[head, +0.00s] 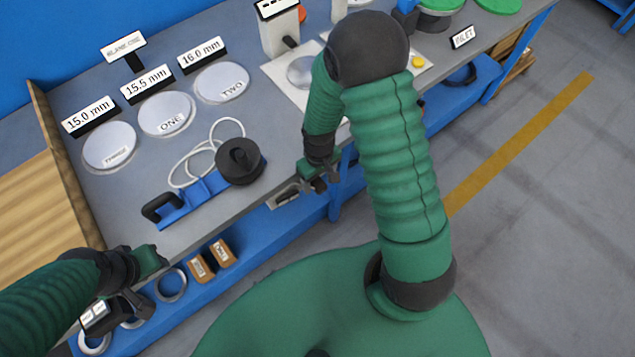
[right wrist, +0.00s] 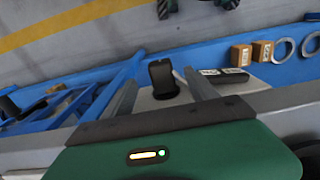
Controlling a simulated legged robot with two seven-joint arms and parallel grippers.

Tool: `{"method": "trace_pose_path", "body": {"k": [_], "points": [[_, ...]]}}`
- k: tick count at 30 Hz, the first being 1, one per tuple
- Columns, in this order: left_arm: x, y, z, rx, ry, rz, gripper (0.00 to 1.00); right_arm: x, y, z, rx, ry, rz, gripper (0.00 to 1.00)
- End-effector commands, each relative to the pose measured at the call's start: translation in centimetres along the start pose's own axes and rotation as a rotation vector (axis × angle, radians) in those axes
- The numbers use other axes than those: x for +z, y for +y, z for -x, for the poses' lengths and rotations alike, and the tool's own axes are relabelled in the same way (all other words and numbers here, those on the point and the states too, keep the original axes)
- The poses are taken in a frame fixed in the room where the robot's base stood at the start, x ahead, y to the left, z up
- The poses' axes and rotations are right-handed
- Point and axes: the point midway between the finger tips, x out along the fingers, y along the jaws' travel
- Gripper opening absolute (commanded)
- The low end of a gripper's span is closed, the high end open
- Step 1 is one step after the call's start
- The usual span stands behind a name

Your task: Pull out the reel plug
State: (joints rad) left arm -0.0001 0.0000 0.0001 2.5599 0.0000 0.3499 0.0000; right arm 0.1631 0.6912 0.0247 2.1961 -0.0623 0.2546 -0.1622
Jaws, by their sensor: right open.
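My right gripper (head: 318,186) is open and empty beside the table's front edge in the head view. In the right wrist view its two grey fingers (right wrist: 163,95) stand apart, with a black upright piece (right wrist: 162,74) showing between them on a pale box. This may be the reel plug, but I cannot tell for sure. The pale box also shows just under the table edge in the head view (head: 283,197). No contact between fingers and the black piece is visible. My left gripper (head: 140,284) is at the lower left by the table's front edge; its jaw gap is unclear.
A blue bar with a black handle and round black knob (head: 239,160) lies on the table with a pale looped cable (head: 195,160). Labelled discs (head: 166,114) sit behind. The lower blue shelf holds brown boxes (head: 222,252) and rings (head: 171,285). Floor at right is clear.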

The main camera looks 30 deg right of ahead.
Motion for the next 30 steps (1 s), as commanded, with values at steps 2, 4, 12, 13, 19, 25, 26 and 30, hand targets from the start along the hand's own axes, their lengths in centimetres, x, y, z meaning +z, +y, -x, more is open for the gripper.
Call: {"method": "trace_pose_path", "body": {"k": [2, 4, 12, 13, 19, 25, 26, 30], "points": [[0.01, 0.0, -0.04, 0.0, 0.0, 0.0, 0.36, -0.01, 0.0, -0.03, 0.0, 0.0, 0.0, 0.67], [0.01, -0.01, -0.04, 0.0, 0.0, 0.0, 0.36, -0.02, -0.01, -0.03, 0.0, 0.0, 0.0, 0.67], [0.0, -0.01, 0.01, 0.0, 0.0, 0.0, 0.36, -0.02, -0.02, 0.01, 0.0, 0.0, 0.0, 0.67], [-0.01, -0.01, 0.07, 0.0, 0.0, 0.0, 0.36, -0.02, -0.05, 0.04, 0.0, 0.0, 0.0, 0.67], [-0.09, -0.01, 0.37, 0.0, 0.0, 0.0, 0.36, -0.04, -0.2, 0.04, 0.0, 0.001, 0.0, 0.67], [-0.07, -0.01, 0.32, 0.0, 0.0, 0.0, 0.36, -0.03, -0.19, -0.01, 0.0, 0.001, 0.0, 0.62], [-0.07, 0.0, 0.32, 0.0, 0.0, 0.0, 0.36, -0.03, -0.2, -0.01, 0.0, 0.001, 0.0, 0.58], [-0.07, -0.01, 0.32, 0.0, 0.0, 0.0, 0.36, -0.03, -0.19, -0.01, 0.0, 0.001, 0.0, 0.4]]}}
